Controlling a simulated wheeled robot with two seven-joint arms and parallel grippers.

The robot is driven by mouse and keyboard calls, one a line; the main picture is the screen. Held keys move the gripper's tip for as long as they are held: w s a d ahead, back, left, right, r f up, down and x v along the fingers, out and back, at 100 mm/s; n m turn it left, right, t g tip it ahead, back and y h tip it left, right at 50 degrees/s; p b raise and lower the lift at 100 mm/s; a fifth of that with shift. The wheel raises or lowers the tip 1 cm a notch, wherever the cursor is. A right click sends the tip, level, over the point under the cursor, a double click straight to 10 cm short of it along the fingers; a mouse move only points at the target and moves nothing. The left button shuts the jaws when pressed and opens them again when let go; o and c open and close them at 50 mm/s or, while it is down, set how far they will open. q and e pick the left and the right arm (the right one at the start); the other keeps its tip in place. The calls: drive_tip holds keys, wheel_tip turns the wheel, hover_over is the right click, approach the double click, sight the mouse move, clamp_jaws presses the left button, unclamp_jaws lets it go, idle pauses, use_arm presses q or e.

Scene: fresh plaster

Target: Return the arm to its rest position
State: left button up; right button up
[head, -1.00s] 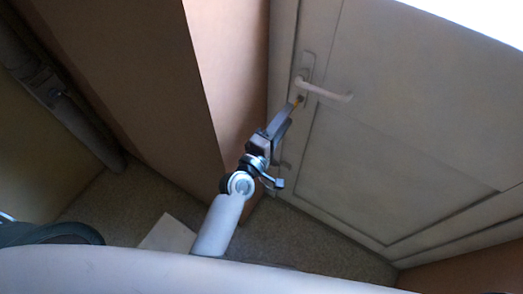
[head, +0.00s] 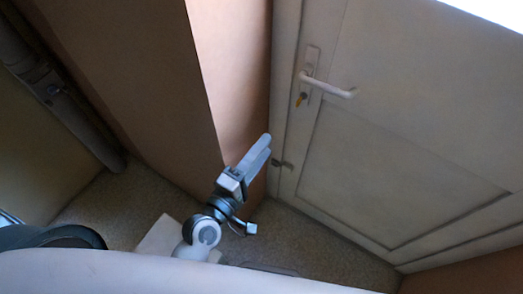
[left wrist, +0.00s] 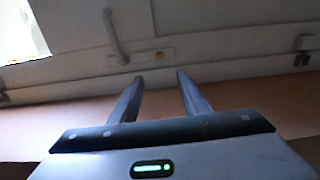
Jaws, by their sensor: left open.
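My left gripper (head: 262,150) is in the middle of the head view, pointing up and right toward the door. It is below the door handle and apart from it. In the left wrist view its two fingers (left wrist: 160,80) stand apart with nothing between them. The white door (head: 400,160) has a pale lever handle (head: 328,85), and a small orange-yellow key (head: 300,99) shows at the lock below it. The handle also shows in the left wrist view (left wrist: 115,38). My right gripper is not in view.
A brown wall (head: 232,80) with a corner stands close to the left of my gripper. A thick pipe (head: 55,95) runs at the far left. A hinge-like metal fitting (head: 283,164) is on the door edge. Speckled floor (head: 290,235) lies below.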

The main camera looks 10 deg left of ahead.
use_arm(q)
drive_tip(key=shift+f, duration=0.1)
idle(0.4)
drive_tip(key=s+a+f+m+g+y, duration=0.1)
drive_tip(key=s+a+f+m+g, duration=0.15)
drive_tip(key=f, duration=1.05)
drive_tip(key=s+a+f+m+g+y, duration=0.1)
drive_tip(key=s+f+m+g, duration=0.25)
drive_tip(key=f, duration=0.95)
drive_tip(key=s+a+f+m+g+y, duration=0.1)
drive_tip(key=s+f+m+g, duration=0.15)
drive_tip(key=f, duration=1.15)
drive_tip(key=s+a+f+m+g+y, duration=0.1)
drive_tip(key=s+a+f, duration=0.3)
drive_tip(key=s, duration=0.5)
drive_tip(key=s+a+f+m+g+y, duration=0.1)
drive_tip(key=s+a+f+m+g, duration=0.2)
drive_tip(key=s+f, duration=0.6)
drive_tip(key=s+a+f+m+g+y, duration=0.1)
drive_tip(key=s+a+f+m+g, duration=0.2)
drive_tip(key=s+a+f, duration=0.4)
drive_tip(key=s, duration=0.4)
drive_tip(key=shift+s+y, duration=0.2)
drive_tip(key=shift+y, duration=0.2)
drive_tip(key=shift+f+m, duration=0.1)
drive_tip(key=shift+m, duration=0.15)
